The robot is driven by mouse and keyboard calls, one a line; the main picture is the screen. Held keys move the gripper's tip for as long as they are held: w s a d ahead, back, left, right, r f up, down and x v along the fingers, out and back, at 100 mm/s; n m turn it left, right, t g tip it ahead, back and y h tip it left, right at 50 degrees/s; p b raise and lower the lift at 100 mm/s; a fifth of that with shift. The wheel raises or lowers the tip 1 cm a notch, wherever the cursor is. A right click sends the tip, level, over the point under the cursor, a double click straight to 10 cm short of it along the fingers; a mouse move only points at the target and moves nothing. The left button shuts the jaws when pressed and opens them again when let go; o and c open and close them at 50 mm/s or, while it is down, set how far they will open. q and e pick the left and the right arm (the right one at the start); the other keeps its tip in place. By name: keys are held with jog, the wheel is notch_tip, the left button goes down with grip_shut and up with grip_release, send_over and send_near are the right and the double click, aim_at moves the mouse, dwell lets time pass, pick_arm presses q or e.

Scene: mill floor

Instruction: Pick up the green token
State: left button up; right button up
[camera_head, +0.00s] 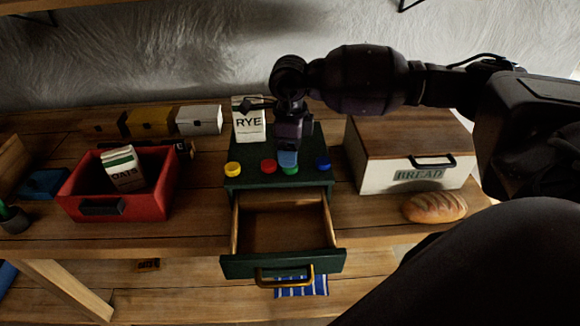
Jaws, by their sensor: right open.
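The green token (291,171) lies on top of the dark green cabinet (283,182), between the red token (269,166) and the blue token (323,163). My right gripper (288,160) points down directly over the green token and covers its back part. It is open, with a bluish face towards me. I cannot tell whether its fingers touch the token. A yellow token (233,168) lies at the left end of the row. My left gripper is out of view.
The cabinet's empty drawer (283,229) is pulled out in front. A RYE packet (249,120) stands behind the tokens. A BREAD box (405,176) and loaf (434,207) are at right; a red bin (150,205) with an OATS packet (123,170) is at left.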

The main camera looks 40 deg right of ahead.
jog(key=f, duration=0.4)
jog(key=shift+w+a+f, duration=0.1)
jog(key=shift+w+f, duration=0.15)
jog(key=shift+f, duration=0.15)
jog(key=c, duration=1)
